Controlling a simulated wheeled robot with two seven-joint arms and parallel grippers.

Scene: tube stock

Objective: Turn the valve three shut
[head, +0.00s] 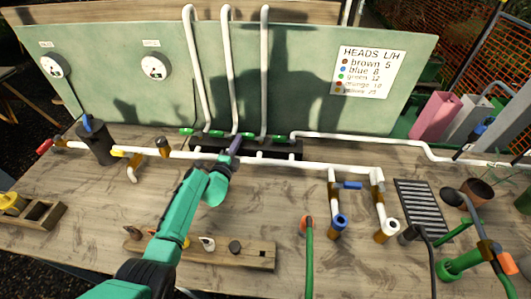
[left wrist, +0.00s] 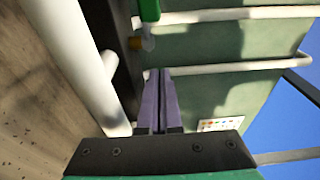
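A row of several small green valve handles sits on the dark manifold (head: 291,148) at the foot of the board, below the white risers. No number is readable on them, so I cannot tell from labels which is valve three. One green handle (head: 248,136) is just beside the tip of my left gripper (head: 236,144). In the left wrist view a green handle (left wrist: 150,10) with a brass part below it lies beyond the purple fingers (left wrist: 160,75). The fingers are together with nothing seen between them, apart from that handle. My right gripper is not in view.
A white pipe (head: 312,166) runs across the bench in front of the manifold, under my left arm. A green board (head: 305,85) with a sign (head: 368,72) stands behind. A wooden rack (head: 258,254) lies in front. A grate (head: 424,208) and hoses occupy the right.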

